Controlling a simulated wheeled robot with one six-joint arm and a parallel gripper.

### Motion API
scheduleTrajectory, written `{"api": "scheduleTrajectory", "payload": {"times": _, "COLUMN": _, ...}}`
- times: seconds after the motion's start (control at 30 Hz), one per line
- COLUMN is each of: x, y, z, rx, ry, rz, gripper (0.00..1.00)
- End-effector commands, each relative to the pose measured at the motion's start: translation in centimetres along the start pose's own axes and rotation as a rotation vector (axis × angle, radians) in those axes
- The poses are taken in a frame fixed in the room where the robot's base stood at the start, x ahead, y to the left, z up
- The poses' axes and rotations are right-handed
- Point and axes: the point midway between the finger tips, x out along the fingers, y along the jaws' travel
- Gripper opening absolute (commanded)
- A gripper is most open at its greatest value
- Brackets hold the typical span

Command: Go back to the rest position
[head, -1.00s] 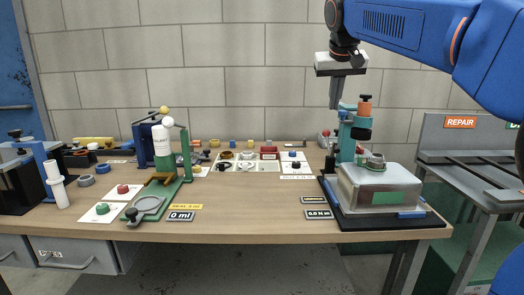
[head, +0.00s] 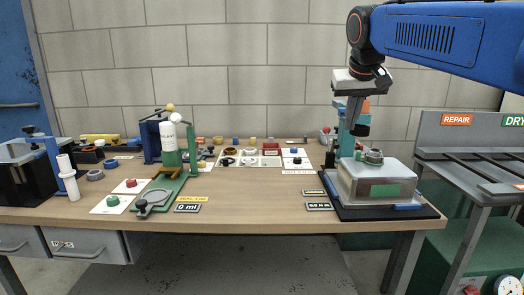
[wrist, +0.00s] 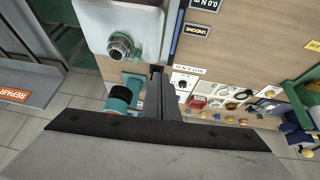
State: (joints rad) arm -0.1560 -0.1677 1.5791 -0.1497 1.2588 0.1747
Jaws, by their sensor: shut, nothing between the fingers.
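My gripper (head: 352,122) hangs from my blue arm at the upper right, pointing down, its dark fingers together with nothing between them. In the head view its fingertips overlap the upper part of the teal stand (head: 347,142) at the back right of the bench; I cannot tell the gap in depth. In the wrist view the shut fingers (wrist: 158,75) point over the bench top, beside the teal stand with its black knob (wrist: 121,97). The orange top of the stand is partly hidden behind the gripper.
A clear-walled box (head: 374,184) sits on a black base at the bench's right end. A grey REPAIR rack (head: 470,150) stands further right. A green press (head: 172,172) with a white cylinder stands left of centre. The bench's (head: 262,205) front middle is clear.

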Motion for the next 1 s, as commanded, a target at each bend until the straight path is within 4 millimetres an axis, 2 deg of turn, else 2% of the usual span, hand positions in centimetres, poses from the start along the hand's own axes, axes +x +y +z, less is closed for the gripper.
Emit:
{"api": "scheduleTrajectory", "payload": {"times": 0.17, "x": 0.8, "y": 1.3, "z": 6.3, "rx": -0.004, "ry": -0.013, "rz": -0.011, "gripper": 0.0}}
{"api": "scheduleTrajectory", "payload": {"times": 0.43, "x": 3.4, "y": 2.9, "z": 17.7, "rx": -0.007, "ry": -0.036, "rz": -0.031, "gripper": 0.0}}
{"api": "scheduleTrajectory", "payload": {"times": 0.8, "x": 9.0, "y": 3.6, "z": 33.9, "rx": -0.001, "ry": -0.062, "rz": -0.057, "gripper": 0.0}}
{"api": "scheduleTrajectory", "payload": {"times": 0.9, "x": 10.6, "y": 3.6, "z": 37.6, "rx": 0.001, "ry": -0.068, "rz": -0.063, "gripper": 0.0}}
{"api": "scheduleTrajectory", "payload": {"times": 1.0, "x": 11.8, "y": 3.5, "z": 40.3, "rx": 0.003, "ry": -0.072, "rz": -0.067, "gripper": 0.0}}
